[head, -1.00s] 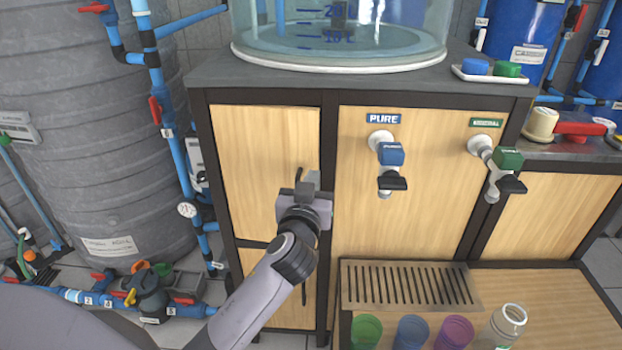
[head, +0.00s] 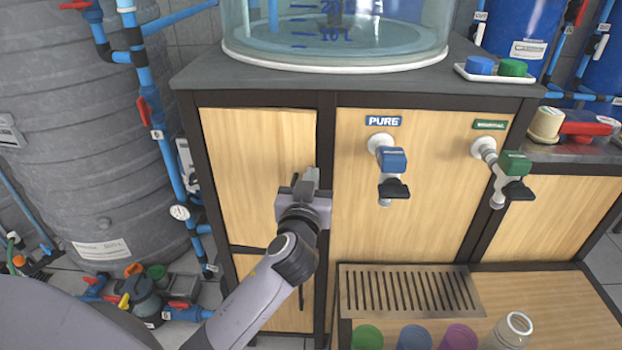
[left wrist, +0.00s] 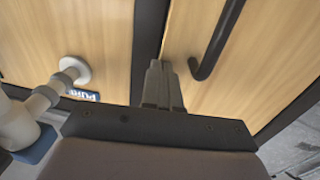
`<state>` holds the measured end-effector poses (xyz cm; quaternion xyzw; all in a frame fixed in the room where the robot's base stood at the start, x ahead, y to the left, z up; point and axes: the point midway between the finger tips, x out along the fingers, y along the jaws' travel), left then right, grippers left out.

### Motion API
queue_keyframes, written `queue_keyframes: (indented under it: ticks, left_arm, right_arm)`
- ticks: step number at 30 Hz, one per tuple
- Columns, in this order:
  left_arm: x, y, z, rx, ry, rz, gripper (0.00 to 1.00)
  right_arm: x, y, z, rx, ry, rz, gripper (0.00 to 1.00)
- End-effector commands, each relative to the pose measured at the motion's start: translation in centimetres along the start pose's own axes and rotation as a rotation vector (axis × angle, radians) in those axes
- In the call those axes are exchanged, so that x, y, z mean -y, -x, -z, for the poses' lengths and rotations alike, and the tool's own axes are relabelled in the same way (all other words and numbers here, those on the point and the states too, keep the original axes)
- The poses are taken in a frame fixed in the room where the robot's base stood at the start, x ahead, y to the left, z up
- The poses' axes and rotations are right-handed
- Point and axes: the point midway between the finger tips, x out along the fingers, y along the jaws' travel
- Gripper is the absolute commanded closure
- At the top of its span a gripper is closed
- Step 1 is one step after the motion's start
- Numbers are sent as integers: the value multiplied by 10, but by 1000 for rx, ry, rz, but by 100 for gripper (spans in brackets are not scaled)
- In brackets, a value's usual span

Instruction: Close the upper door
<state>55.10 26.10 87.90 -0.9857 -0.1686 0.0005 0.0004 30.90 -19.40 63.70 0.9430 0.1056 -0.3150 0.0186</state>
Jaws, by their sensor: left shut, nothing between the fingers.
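The upper door (head: 255,165) is a light wood panel at the upper left of the dark-framed cabinet. It looks flush or almost flush with its frame; I cannot tell whether a small gap is left. My left gripper (head: 308,181) is shut and empty in front of the door's right edge, covering most of its handle. In the left wrist view, the shut fingers (left wrist: 164,84) point at the edge of the door (left wrist: 188,40) beside the dark post. The dark handle (left wrist: 217,42) is right of the fingers there. Contact is unclear. My right gripper is not in view.
A lower door (head: 275,295) sits below. Right of the post are the blue PURE tap (head: 392,160) and the green tap (head: 512,165), above a slotted drain grate (head: 408,292). Cups and a bottle (head: 512,328) stand in front. A grey tank (head: 85,140) and blue pipes are left.

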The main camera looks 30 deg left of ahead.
Motion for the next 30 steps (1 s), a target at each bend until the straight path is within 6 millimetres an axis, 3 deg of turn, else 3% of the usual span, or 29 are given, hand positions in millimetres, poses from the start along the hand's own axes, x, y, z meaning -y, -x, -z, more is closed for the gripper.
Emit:
queue_keyframes:
  ticks: [8, 30]
  left_arm:
    - [-1, -12, -3, -3, 4, 53, 100]
    - [1, -18, 0, -1, 1, 71, 100]
  right_arm:
    - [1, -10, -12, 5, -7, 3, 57]
    - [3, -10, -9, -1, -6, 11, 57]
